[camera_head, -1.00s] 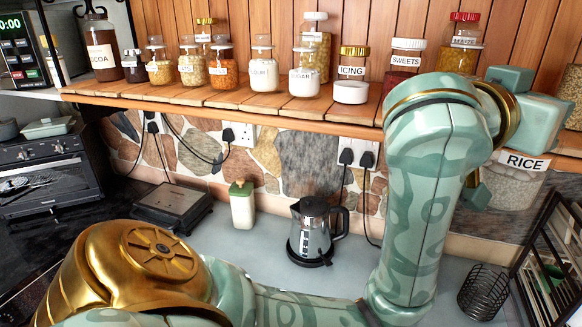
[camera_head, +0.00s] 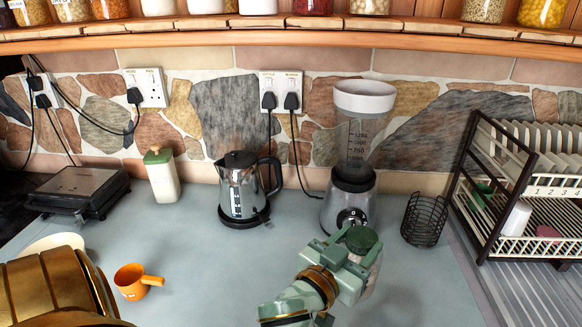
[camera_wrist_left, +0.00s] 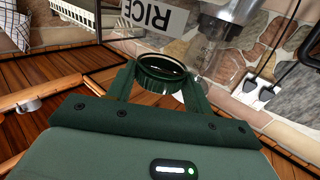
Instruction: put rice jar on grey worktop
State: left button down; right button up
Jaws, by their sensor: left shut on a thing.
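The rice jar (camera_head: 372,262) is in my left gripper (camera_head: 352,250), over the right part of the grey worktop (camera_head: 225,275) in the head view. Its green lid (camera_head: 361,239) shows between the fingers; the gripper hides much of the body. I cannot tell whether its base touches the worktop. In the left wrist view the fingers (camera_wrist_left: 160,88) close on both sides of the dark green lid (camera_wrist_left: 162,68), and the RICE label (camera_wrist_left: 155,14) shows beyond it. My right gripper is not in view.
A blender (camera_head: 350,190) stands just behind the jar, with a wire basket (camera_head: 424,219) and dish rack (camera_head: 510,185) to the right. A kettle (camera_head: 243,190), orange cup (camera_head: 135,282) and white plate (camera_head: 55,243) are left. The middle front worktop is clear. A shelf (camera_head: 290,25) runs above.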

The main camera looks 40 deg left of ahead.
aim_at(201, 293)
jog(key=u, duration=1.35)
jog(key=i+l+u, duration=0.15)
jog(key=l+u, duration=0.15)
jog(key=u, duration=0.2)
jog(key=i+l+u, duration=0.1)
jog(key=l+u, duration=0.2)
jog(key=u, duration=0.2)
